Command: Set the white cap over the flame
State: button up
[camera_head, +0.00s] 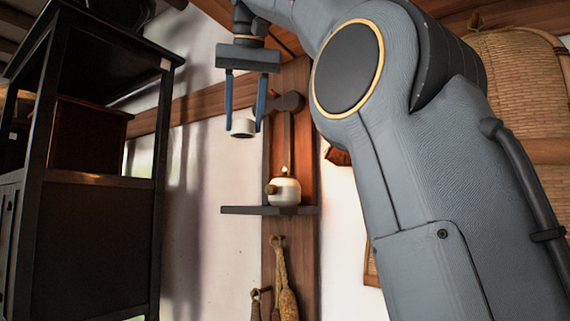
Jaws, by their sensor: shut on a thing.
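My gripper (244,117) is shut on the white cap (243,126), a small white ring-like piece with a dark opening on the side facing me. The cap hangs between the two blue fingers, above and to the left of a white round lamp (285,190) and apart from it. The lamp stands on a small dark shelf (270,210) and has a brownish knob (271,189) on its left side. A small pale flame (284,169) shows at the lamp's top, uncovered.
A wooden post with a dark bracket (290,102) rises behind the lamp. A dark open cabinet (90,230) stands at left. Tan hanging bundles (285,290) are below the shelf. Woven panels (520,90) hang at right. My arm fills much of the right side.

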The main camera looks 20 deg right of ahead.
jog(key=w+d+p, duration=0.1)
jog(key=w+d, duration=0.2)
jog(key=d, duration=0.1)
jog(key=w+d+f+p, duration=0.1)
jog(key=w+d+p, duration=0.1)
jog(key=w+d, duration=0.1)
jog(key=w+d+f+p, duration=0.1)
jog(key=w+d, duration=0.2)
jog(key=d, duration=0.3)
jog(key=shift+w+d, duration=0.1)
jog(key=shift+w, duration=0.15)
jog(key=shift+f, duration=2.1)
jog(key=shift+w+d+f+p, duration=0.15)
jog(key=shift+d+f+p, duration=0.05)
jog(key=shift+f+p, duration=0.2)
jog(key=shift+f, duration=0.1)
jog(key=o, duration=1.1)
jog(key=shift+c, duration=0.2)
